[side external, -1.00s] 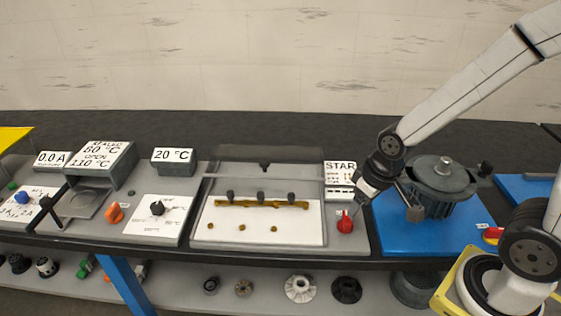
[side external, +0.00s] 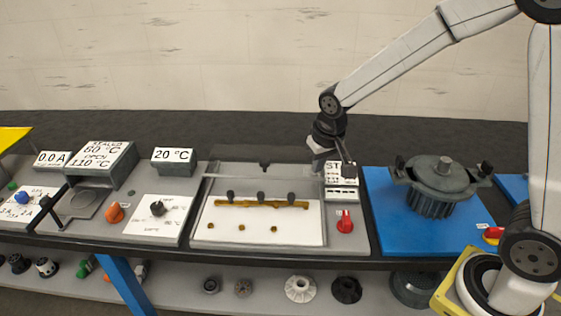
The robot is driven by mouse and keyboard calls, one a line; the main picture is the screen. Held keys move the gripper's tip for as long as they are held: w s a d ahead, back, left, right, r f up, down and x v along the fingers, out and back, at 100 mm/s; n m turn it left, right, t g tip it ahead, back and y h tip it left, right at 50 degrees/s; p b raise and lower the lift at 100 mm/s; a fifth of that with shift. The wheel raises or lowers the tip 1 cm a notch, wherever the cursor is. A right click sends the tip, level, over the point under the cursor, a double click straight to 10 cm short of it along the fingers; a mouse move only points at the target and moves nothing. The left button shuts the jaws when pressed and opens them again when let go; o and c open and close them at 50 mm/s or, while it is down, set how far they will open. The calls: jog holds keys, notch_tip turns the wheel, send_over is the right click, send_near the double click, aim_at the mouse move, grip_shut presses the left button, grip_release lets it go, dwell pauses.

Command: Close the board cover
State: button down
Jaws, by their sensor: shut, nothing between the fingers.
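The white board (side external: 265,232) lies on the grey bench, with a brown chain strip (side external: 262,204) and dark knobs along it. A clear, faintly tinted cover panel (side external: 270,154) shows at the board's back, with a small dark knob (side external: 264,166) near its middle. The panel is see-through, so I cannot tell its exact angle.
A red switch (side external: 345,222) stands right of the board. A dark lidded pot (side external: 436,188) sits on a blue mat (side external: 408,230) further right. Dial and display boxes (side external: 105,165) stand left. The space above the board is clear.

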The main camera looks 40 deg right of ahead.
jog(key=w+r+m+h, duration=0.2)
jog(key=w+m, duration=0.4)
jog(key=w, duration=1.2)
jog(key=shift+w+d+r, duration=0.15)
jog(key=shift+w+r, duration=0.2)
jog(key=shift+r, duration=0.35)
jog(key=shift+f, duration=0.1)
send_over(269, 154)
jog(key=s+a, duration=0.1)
notch_tip(269, 154, down, 9)
jog(key=shift+s+a+r, duration=0.1)
jog(key=shift+s+a, duration=0.05)
jog(key=shift+f, duration=0.25)
jog(key=shift+s+a, duration=1.35)
jog(key=shift+a, duration=0.05)
jog(key=s+a, duration=1.2)
